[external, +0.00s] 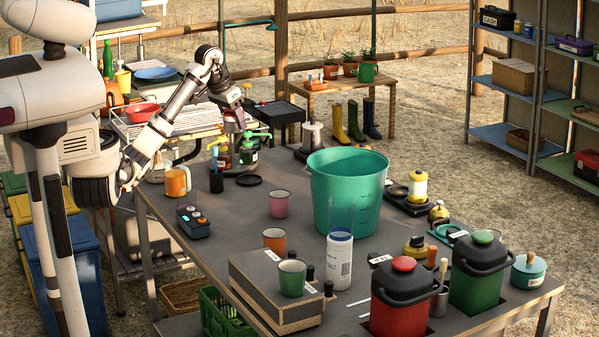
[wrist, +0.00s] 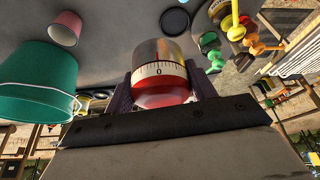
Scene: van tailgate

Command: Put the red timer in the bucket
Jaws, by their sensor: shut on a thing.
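The red timer (wrist: 160,86) has a white dial band marked 0 and a clear or grey top. It sits between the two dark fingers of my gripper (wrist: 162,92), which is shut on it. In the external view my gripper (external: 232,116) is raised above the far left part of the table, left of the bucket and apart from it; the timer is hard to make out there. The teal bucket (external: 346,195) stands upright on the table with its top open. It also shows at the left of the wrist view (wrist: 30,88). Its inside bottom is hidden.
A pink cup (external: 279,204) stands left of the bucket, and a white canister (external: 340,258) in front of it. Pump bottles (external: 249,150) and a black disc (external: 249,180) are near my gripper. Red (external: 400,295) and green (external: 480,275) lidded containers stand at front right.

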